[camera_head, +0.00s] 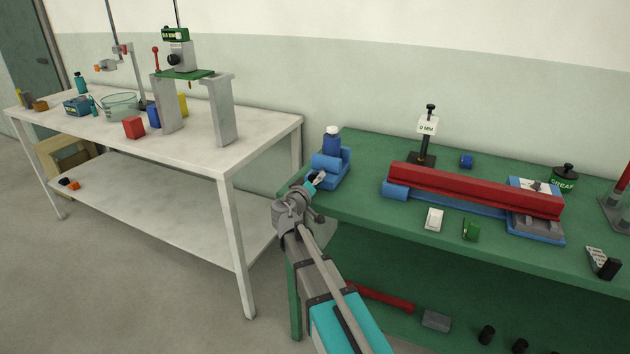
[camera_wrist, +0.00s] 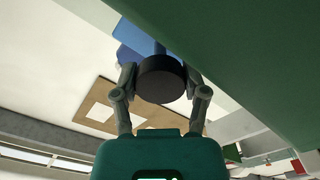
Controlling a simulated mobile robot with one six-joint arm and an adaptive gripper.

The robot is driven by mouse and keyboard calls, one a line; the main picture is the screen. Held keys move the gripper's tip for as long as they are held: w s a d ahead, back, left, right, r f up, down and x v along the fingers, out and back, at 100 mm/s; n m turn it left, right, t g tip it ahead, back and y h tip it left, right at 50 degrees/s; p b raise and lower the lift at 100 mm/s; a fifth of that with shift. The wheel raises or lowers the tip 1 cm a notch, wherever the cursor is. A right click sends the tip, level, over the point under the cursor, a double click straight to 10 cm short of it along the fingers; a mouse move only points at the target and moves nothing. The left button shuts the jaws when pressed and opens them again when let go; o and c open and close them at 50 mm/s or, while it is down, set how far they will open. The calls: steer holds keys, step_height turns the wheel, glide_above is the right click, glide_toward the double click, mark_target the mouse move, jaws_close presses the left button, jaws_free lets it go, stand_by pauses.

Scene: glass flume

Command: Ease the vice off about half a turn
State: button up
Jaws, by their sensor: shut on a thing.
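The blue vice (camera_head: 333,168) is at the left end of the green bench. A blue bottle-like thing with a white band (camera_head: 332,141) stands upright at its jaws; I cannot tell how tightly it is held. My gripper (camera_head: 314,183) is at the vice's near side, low by the bench's left edge. In the wrist view my gripper (camera_wrist: 160,80) has a finger on each side of a dark round knob (camera_wrist: 160,88) and is shut on it. Behind the knob, part of the blue vice (camera_wrist: 135,55) shows. Most of the vice's screw is hidden.
The green bench (camera_head: 390,215) carries a red beam (camera_head: 470,188) on blue supports, a gauge stand marked 0 MM (camera_head: 427,125) and small blocks. Its edge is close beside my gripper in the wrist view. A white table (camera_head: 255,135) stands to the left, across a gap.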

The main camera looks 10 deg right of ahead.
steer(key=shift+n, duration=1)
steer(key=o, duration=1.1)
steer(key=shift+o, duration=0.2)
steer(key=v, duration=1.2)
